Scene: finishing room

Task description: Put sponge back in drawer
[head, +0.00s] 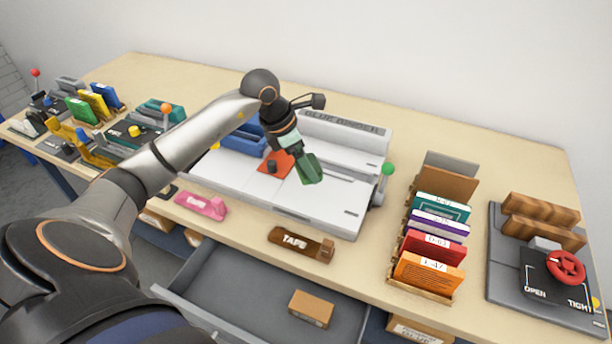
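My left gripper (297,152) reaches in from the left and points down over the white bed of the glue binder (335,200). It appears shut on a small dark green block (310,172), which looks like the sponge. I cannot tell whether the block touches the bed. The drawer (235,290) under the table's front edge is pulled open. A small brown block or box (311,308) lies in it, and the rest of its visible floor is bare. My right gripper is not in view.
A brown TAPE block (301,244) and a pink piece (202,206) lie on the table edge above the drawer. A rack of coloured books (432,250) and a press with a red wheel (566,268) stand right. Several tools and books crowd the left.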

